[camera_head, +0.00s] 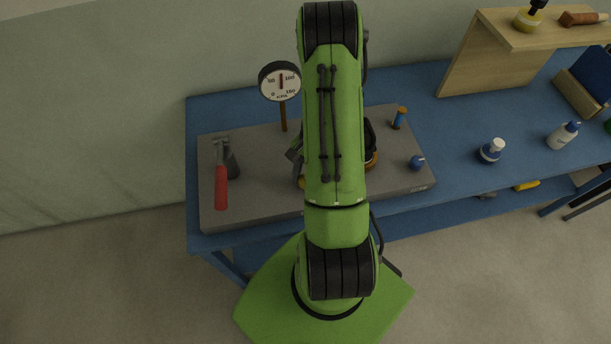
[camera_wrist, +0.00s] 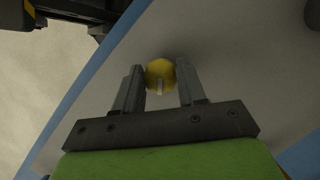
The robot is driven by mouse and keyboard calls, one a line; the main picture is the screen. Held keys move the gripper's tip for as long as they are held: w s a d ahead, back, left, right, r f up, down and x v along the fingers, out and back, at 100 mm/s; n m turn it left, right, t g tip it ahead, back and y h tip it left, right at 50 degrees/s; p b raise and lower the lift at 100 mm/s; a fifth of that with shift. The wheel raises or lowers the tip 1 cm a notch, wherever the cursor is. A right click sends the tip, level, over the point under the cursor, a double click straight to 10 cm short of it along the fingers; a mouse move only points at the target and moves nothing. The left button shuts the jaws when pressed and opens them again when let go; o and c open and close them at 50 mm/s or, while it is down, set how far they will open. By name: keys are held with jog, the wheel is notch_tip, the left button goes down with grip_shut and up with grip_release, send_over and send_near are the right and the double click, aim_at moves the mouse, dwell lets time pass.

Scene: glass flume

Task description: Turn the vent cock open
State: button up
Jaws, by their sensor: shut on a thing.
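In the wrist view a round yellow knob (camera_wrist: 160,68) with a pale raised bar or mark on its face sits between the fingers of my gripper (camera_wrist: 161,76). I take this knob to be the vent cock. The fingers are shut on it, one on each side. The pale mark runs roughly up and down in that view. In the head view my green arm covers most of the gripper and its grip; a little yellow (camera_head: 301,183) shows at the arm's left edge. I cannot tell there how the cock is turned.
Bottles and a wooden shelf (camera_head: 490,62) stand right.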

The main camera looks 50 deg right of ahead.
jog(key=n, duration=0.2)
jog(key=n+g+h+b, duration=0.1)
jog(key=n, duration=0.1)
jog(key=shift+w+n+g, duration=0.15)
jog(key=shift+n+g, duration=0.15)
jog(key=n, duration=0.2)
jog(key=n+g+h+b, duration=0.1)
jog(key=n, duration=0.1)
jog(key=shift+a+n+h, duration=0.1)
jog(key=shift+n+h, duration=0.2)
jog(key=shift+n, duration=0.1)
jog(key=o, duration=1)
jog(key=shift+o, duration=0.2)
jog(key=p+v, duration=0.1)
jog(key=v, duration=1.4)
jog(key=shift+w+r, duration=0.25)
jog(key=shift+r, duration=0.1)
